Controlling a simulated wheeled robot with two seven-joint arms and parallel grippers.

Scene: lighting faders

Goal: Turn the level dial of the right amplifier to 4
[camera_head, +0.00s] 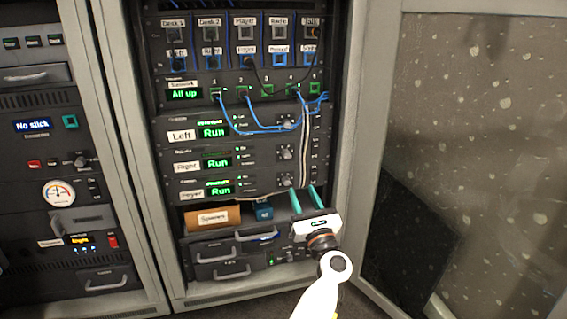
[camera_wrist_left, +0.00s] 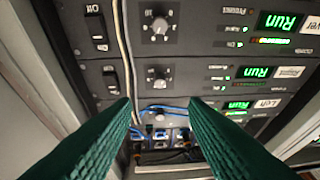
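The right amplifier (camera_head: 250,160) is the middle of three stacked units, with a "Right" label and a green "Run" display. My right gripper is not in view.
The left amplifier's dial (camera_head: 287,122) is above and the foyer amplifier's dial (camera_head: 286,180) below. Pale cables (camera_head: 303,140) hang just right of the dials, and blue cables (camera_head: 250,130) loop above. An open cabinet door (camera_head: 480,120) stands at the right.

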